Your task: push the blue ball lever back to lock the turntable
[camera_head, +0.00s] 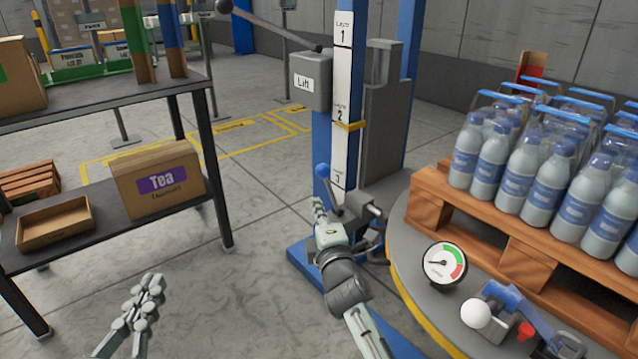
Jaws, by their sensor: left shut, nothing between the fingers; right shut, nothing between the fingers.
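The blue ball (322,170) tops a short dark lever that leans up and left from a grey bracket (362,208) at the edge of the turntable (410,262). My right gripper (318,208) is shut and empty. In the picture it is just below the blue ball, by the lever's left side; I cannot tell whether it touches the lever. My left gripper (150,285) is shut and empty at the lower left, over open floor and well away from the lever.
A pallet (525,262) of bottles (520,165) stands on the turntable, near a gauge (444,263) and a white ball handle (476,313). A blue lift post (320,145) rises behind the lever. A shelf with a Tea box (160,205) is left. Floor between is clear.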

